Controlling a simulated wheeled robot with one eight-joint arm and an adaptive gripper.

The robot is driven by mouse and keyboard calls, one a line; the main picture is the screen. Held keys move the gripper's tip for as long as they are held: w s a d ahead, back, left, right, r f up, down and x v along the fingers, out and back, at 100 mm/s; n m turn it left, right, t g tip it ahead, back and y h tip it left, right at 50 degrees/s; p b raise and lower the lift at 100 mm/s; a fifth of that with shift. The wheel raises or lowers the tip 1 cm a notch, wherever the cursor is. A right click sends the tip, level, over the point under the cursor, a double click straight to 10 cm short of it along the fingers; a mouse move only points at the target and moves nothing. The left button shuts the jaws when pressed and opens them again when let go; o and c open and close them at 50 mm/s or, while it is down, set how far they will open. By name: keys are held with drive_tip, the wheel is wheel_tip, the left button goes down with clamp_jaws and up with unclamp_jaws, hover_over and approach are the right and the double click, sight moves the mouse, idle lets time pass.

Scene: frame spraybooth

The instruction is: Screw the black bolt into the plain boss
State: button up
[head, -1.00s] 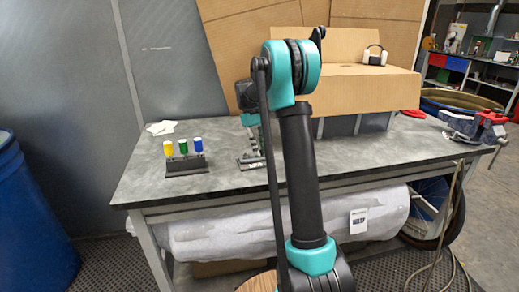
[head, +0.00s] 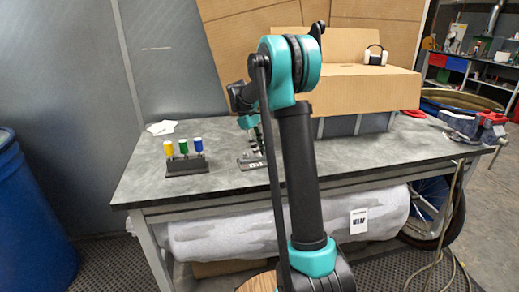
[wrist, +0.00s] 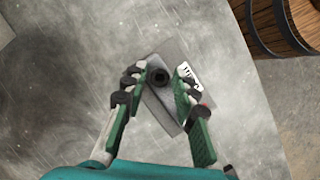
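A grey block with a white label (wrist: 186,70) lies on the table under my gripper (wrist: 158,80) in the wrist view. A dark round piece with a darker centre (wrist: 159,76), which looks like the black bolt seen end-on, is between my fingertips. Gaps show on both sides, so my gripper looks open around it, not touching. I cannot tell how deep the bolt sits, and any boss under it is hidden. In the head view the block (head: 249,165) shows partly behind my arm, with my gripper (head: 250,123) above it, mostly hidden.
A cardboard box (head: 355,85) stands behind on the table. A wooden barrel (wrist: 285,22) is beyond the table edge. Bare tabletop lies around the block.

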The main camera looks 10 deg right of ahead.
drive_tip(key=n+t, duration=0.1)
drive_tip(key=n, duration=0.1)
drive_tip(key=n+h, duration=0.1)
drive_tip(key=n, duration=0.2)
drive_tip(key=shift+s+n+t, duration=0.2)
drive_tip(key=shift+n+t, duration=0.1)
drive_tip(key=shift+t, duration=0.1)
drive_tip(key=n+t, duration=0.1)
drive_tip(key=n, duration=0.2)
drive_tip(key=n+t, duration=0.1)
drive_tip(key=n, duration=0.2)
drive_tip(key=shift+s+t, duration=0.15)
drive_tip(key=shift+t, duration=0.15)
drive_tip(key=n+t, duration=0.1)
drive_tip(key=n, duration=0.2)
drive_tip(key=n+t+y, duration=0.1)
drive_tip(key=n, duration=0.2)
drive_tip(key=shift+s+d, duration=0.1)
drive_tip(key=shift+n+t+y, duration=0.2)
drive_tip(key=shift+n+y, duration=0.3)
drive_tip(key=shift+n, duration=0.85)
drive_tip(key=shift+n+t+y, duration=0.2)
drive_tip(key=shift+n+y, duration=0.3)
drive_tip(key=shift+n, duration=0.85)
